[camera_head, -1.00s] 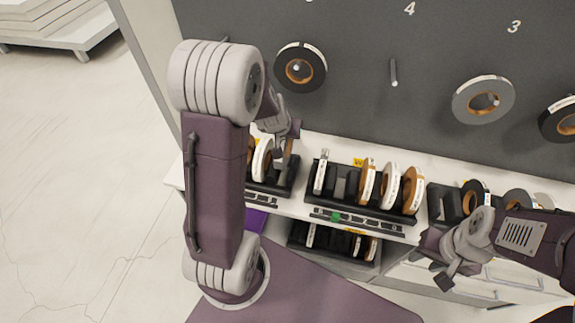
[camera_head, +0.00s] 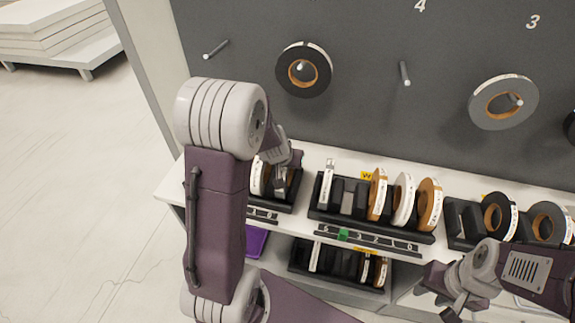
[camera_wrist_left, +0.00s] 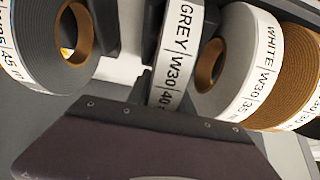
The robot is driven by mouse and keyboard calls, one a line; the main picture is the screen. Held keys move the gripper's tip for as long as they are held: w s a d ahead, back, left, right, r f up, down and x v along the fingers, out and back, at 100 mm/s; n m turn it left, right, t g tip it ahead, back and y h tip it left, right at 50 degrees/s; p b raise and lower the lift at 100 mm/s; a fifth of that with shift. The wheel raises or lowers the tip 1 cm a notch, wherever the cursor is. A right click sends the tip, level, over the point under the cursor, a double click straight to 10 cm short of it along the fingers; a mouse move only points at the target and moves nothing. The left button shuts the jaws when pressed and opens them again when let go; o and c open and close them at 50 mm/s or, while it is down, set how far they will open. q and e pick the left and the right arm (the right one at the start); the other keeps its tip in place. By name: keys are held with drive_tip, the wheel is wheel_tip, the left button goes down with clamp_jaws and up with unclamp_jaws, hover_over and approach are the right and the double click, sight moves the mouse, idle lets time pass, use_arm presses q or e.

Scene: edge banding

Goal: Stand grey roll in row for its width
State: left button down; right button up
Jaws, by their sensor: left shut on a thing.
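My left gripper (camera_head: 283,178) is down at the left black rack (camera_head: 285,200), partly hidden behind my own arm in the head view. It is shut on a narrow grey roll (camera_wrist_left: 178,60), whose label reads GREY W30 in the left wrist view. The roll stands upright, with a white W30 roll (camera_wrist_left: 240,65) close to its right. A wider grey roll (camera_wrist_left: 45,50) with a brown core stands to its left. Whether the held roll touches the rack floor is hidden. My right gripper (camera_head: 441,296) appears open and empty, low at the right.
The middle rack (camera_head: 375,228) holds several rolls and empty slots. A right rack (camera_head: 462,222) holds dark rolls. A lower shelf carries another rack (camera_head: 340,265). Rolls hang on the grey pegboard (camera_head: 350,40), beside bare pegs.

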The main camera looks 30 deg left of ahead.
use_arm(q)
drive_tip(key=shift+s+f, duration=0.15)
drive_tip(key=shift+f, duration=0.1)
drive_tip(key=c, duration=1.1)
unclamp_jaws()
drive_tip(key=shift+r, duration=0.35)
drive_tip(key=p+v, duration=0.8)
drive_tip(key=v, duration=0.4)
drive_tip(key=s+d+f+g, duration=0.1)
drive_tip(key=s+d, duration=0.2)
drive_tip(key=s, duration=0.1)
drive_tip(key=s+d+f+m+g+h, duration=0.1)
drive_tip(key=s+d+g, duration=0.1)
drive_tip(key=s+d, duration=0.1)
drive_tip(key=s+d+f+m+g, duration=0.1)
drive_tip(key=s+d+g, duration=0.1)
drive_tip(key=s, duration=0.3)
drive_tip(key=shift+s+d+f+h, duration=0.1)
drive_tip(key=shift+d+f+h, duration=0.1)
drive_tip(key=shift+d, duration=0.2)
drive_tip(key=shift+d+f+h, duration=0.15)
drive_tip(key=shift+d+h, duration=0.05)
drive_tip(key=shift+d, duration=0.15)
